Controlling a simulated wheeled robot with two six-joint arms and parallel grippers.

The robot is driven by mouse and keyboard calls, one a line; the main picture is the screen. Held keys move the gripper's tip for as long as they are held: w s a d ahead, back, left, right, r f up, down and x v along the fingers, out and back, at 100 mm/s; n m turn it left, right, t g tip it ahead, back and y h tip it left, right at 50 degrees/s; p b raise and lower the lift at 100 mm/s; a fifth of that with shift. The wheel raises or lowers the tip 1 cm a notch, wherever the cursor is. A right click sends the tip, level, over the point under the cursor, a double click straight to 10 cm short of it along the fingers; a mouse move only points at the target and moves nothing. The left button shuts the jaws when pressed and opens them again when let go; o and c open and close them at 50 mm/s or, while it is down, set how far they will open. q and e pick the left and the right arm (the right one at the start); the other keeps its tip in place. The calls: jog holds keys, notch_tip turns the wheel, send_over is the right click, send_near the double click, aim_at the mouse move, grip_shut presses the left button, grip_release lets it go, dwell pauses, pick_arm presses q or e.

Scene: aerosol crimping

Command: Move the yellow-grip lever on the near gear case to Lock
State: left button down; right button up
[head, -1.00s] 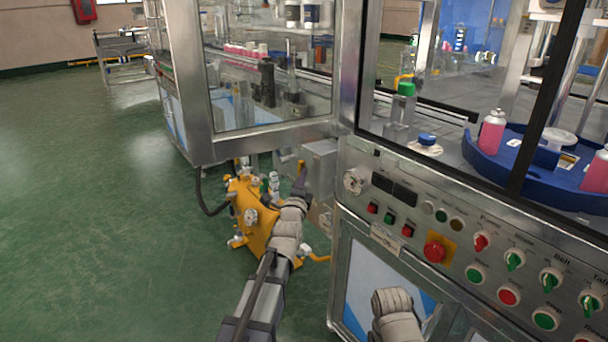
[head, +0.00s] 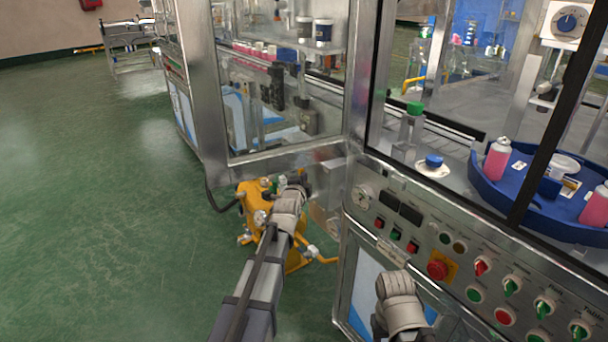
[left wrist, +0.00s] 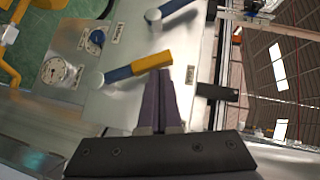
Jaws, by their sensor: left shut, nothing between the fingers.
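The yellow-grip lever (left wrist: 152,63) shows in the left wrist view on a grey metal case face (left wrist: 120,105). Its blue shaft runs left to a round pivot, and its yellow end points right and slightly up. My left gripper (left wrist: 158,84) is shut and empty. Its fingertips are right beside the yellow grip, on its lower side in the picture; I cannot tell whether they touch. Small labels on the case are too small to read. In the head view my left gripper (head: 304,180) is at the grey case (head: 328,190), and the lever cannot be made out.
A blue knob (left wrist: 95,41), a dial gauge (left wrist: 61,73) and another blue lever (left wrist: 174,8) are close by on the case. A yellow machine (head: 256,200) stands on the floor beside my left arm. The control panel (head: 450,235) is to the right.

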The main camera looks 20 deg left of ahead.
jog(key=shift+r, duration=0.2)
dwell(0.5)
pick_arm(q)
jog(key=s+d+r+p, duration=0.3)
jog(key=s+r+p, duration=0.2)
jog(key=s, duration=0.6)
jog(key=shift+s+r+p, duration=0.25)
jog(key=shift+p, duration=0.05)
pick_arm(e)
jog(key=r, duration=0.1)
jog(key=d+r, duration=0.1)
jog(key=r, duration=0.3)
jog(key=shift+d+r, duration=0.2)
jog(key=shift+d, duration=0.15)
